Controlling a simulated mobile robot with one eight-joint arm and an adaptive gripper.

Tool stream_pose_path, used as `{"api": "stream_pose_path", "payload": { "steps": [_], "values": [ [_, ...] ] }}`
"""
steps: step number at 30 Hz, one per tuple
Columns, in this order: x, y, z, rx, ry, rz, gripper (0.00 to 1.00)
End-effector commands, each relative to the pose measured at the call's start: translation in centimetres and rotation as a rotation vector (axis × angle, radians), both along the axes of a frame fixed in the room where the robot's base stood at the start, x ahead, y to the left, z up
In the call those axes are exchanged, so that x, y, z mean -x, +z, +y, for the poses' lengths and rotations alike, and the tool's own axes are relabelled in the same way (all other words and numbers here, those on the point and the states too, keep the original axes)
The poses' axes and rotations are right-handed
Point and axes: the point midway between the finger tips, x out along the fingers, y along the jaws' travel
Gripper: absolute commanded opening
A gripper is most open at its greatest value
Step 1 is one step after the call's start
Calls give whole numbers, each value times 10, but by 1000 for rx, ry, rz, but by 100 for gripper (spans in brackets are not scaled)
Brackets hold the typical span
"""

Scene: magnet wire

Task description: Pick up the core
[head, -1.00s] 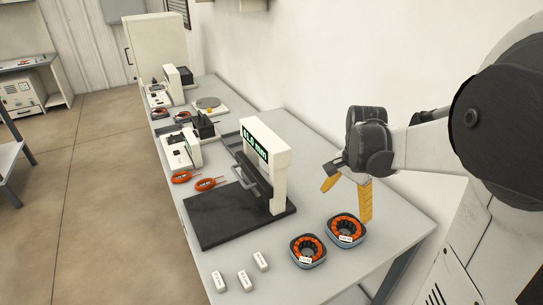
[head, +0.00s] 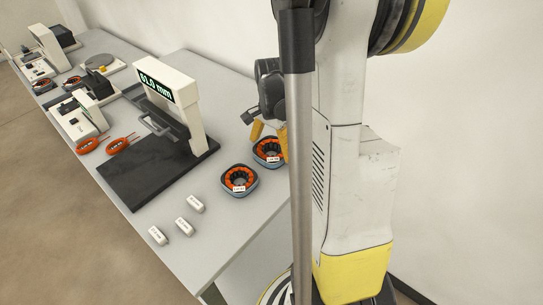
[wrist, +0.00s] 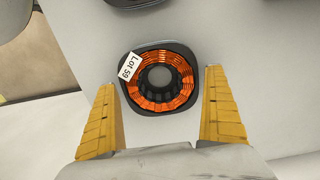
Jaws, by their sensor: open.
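Two round cores with orange windings in dark grey housings, each with a white label, sit on the table. One core (head: 239,182) is nearer the front edge. The other core (head: 262,158) lies just behind and right of it, partly hidden by my grey pole. My gripper (head: 268,133) is open and empty, pointing down at that farther core. In the wrist view, a core (wrist: 180,90) labelled "Lot 59" lies between and just beyond the yellow fingers (wrist: 160,78), with space at both sides. Its centre hole is visible.
Several white blocks (head: 184,227) lie at the front. Orange wire coils (head: 119,145) and devices are farther left. The wall is behind.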

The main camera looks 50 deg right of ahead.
Motion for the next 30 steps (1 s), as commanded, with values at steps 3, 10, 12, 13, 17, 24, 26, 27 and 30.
{"api": "stream_pose_path", "payload": {
  "steps": [3, 10, 12, 13, 17, 24, 26, 27, 30],
  "values": [
    [0, -9, 0, 0, 0, 0, 100],
    [0, -7, 0, 0, 0, 0, 79],
    [0, -7, 0, 0, 0, 0, 57],
    [0, -7, 0, 0, 0, 0, 49],
    [0, -7, 0, 0, 0, 0, 48],
    [0, -6, 0, 0, 1, 0, 48],
    [0, -5, 0, 0, 1, 0, 48],
    [0, -4, 0, 0, 1, 0, 48],
    [0, 1, 0, 0, 0, 0, 48]
  ]
}}
